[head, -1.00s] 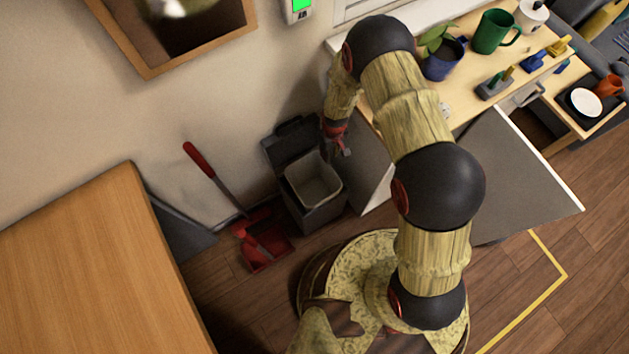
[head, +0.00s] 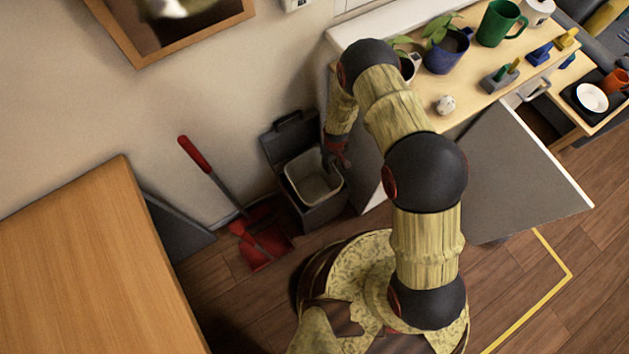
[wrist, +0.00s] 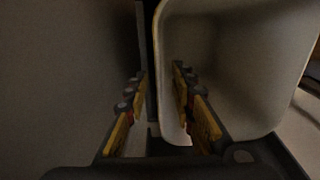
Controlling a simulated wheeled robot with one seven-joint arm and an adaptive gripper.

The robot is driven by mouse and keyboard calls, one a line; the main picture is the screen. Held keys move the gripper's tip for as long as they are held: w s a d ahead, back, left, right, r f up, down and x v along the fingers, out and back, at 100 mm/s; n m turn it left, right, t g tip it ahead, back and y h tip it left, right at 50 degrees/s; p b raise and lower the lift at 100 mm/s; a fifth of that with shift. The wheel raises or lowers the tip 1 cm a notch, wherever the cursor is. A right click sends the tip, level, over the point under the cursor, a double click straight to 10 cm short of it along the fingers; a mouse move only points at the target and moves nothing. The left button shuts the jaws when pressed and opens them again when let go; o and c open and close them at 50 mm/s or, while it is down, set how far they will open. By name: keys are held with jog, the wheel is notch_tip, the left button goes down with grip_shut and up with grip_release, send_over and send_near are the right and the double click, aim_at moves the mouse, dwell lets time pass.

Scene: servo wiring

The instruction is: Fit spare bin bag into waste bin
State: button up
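The waste bin (head: 322,217) is dark grey and stands on the floor by the wall, its lid (head: 289,137) raised. A pale inner bucket (head: 313,178) shows in its opening. My gripper (head: 337,157) is at the bin's right rim. In the wrist view my gripper (wrist: 158,78) is open, with a finger on each side of the pale bucket's edge (wrist: 166,60). The right finger overlaps the bucket's inside. I cannot tell whether either finger touches the wall. I cannot make out a spare bin bag in either view.
A cabinet (head: 372,160) stands close on the bin's right, with an open grey door (head: 520,180). A red dustpan (head: 263,245) and a long-handled tool (head: 207,168) are left of the bin. A wooden table (head: 90,260) fills the lower left.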

jog(key=shift+c, duration=0.3)
grip_shut()
jog(key=shift+r, duration=0.1)
dwell(0.6)
